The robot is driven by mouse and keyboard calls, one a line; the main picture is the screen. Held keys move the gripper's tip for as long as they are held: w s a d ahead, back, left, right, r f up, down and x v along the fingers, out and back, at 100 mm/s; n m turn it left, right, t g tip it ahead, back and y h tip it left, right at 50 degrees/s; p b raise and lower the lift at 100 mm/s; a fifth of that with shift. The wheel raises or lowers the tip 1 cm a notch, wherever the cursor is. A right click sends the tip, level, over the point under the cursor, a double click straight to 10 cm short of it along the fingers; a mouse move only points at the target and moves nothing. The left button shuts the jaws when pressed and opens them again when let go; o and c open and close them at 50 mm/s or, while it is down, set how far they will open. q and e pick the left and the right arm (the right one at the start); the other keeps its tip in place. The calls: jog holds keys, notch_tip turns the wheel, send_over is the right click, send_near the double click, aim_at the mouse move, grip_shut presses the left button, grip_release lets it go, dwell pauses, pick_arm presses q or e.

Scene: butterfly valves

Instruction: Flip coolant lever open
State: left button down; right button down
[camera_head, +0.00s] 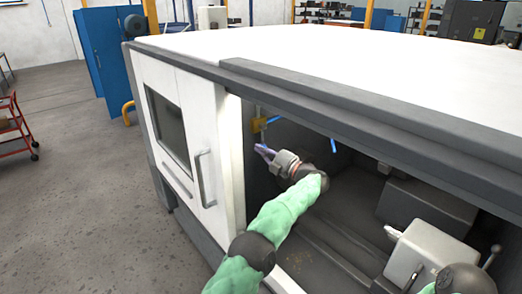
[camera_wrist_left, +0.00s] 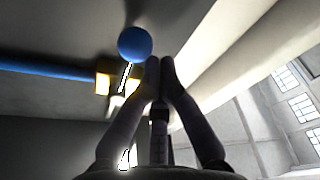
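The coolant valve shows as a yellow fitting (camera_head: 258,125) on the inner left side of the machine opening, with a small blue part (camera_head: 274,120) beside it. In the left wrist view, a blue ball knob (camera_wrist_left: 135,43) sits on a thin rod in front of the yellow fitting (camera_wrist_left: 103,84). My left gripper (camera_head: 262,149) is inside the opening, just below the valve in the head view. In the left wrist view its fingertips (camera_wrist_left: 160,69) are together with nothing between them, just right of and below the knob. Contact cannot be told.
A white machine door (camera_head: 205,150) with a handle stands left of the opening. The grey top edge (camera_head: 370,120) runs above my arm. A blue pipe (camera_wrist_left: 45,69) meets the yellow fitting. A pale block (camera_head: 425,250) stands inside at right. The chamber floor between is clear.

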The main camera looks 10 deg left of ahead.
pick_arm(q)
jog(key=v, duration=1.1)
jog(key=shift+s+d, duration=0.15)
jog(key=shift+d, duration=0.2)
jog(key=shift+f, duration=0.1)
